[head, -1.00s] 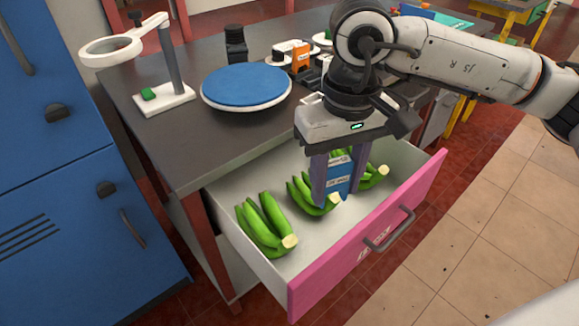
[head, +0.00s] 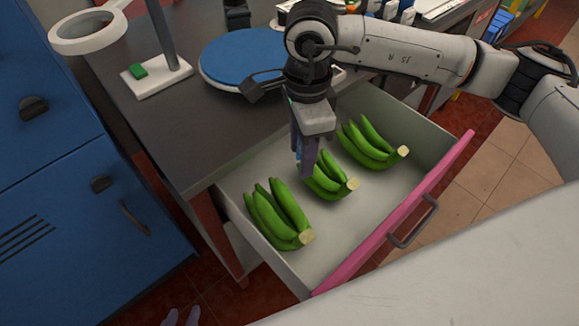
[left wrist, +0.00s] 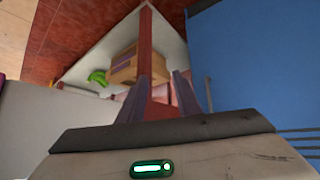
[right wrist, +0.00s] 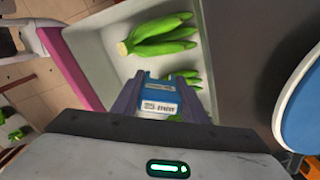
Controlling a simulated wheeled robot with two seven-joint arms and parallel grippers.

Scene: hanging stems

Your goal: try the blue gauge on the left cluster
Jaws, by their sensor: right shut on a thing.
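Three green banana clusters lie in the open drawer (head: 375,215): the left cluster (head: 277,214), the middle cluster (head: 330,180) and the right cluster (head: 370,146). My right gripper (head: 305,172) is shut on the blue gauge (right wrist: 160,97), at the left side of the middle cluster in the head view. In the right wrist view the gauge's printed label faces the camera. It partly hides the middle cluster (right wrist: 186,80); the left cluster (right wrist: 160,35) lies beyond, apart from the gauge. My left gripper (head: 181,317) is low at the bottom edge; its fingers stand apart, empty, in the left wrist view.
The pink drawer front (head: 400,210) and its handle bound the drawer. A blue-topped round plate (head: 243,60) and a ring stand (head: 157,75) are on the dark desk. A blue cabinet (head: 60,190) stands at the left. A red desk leg (left wrist: 146,50) is close to my left gripper.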

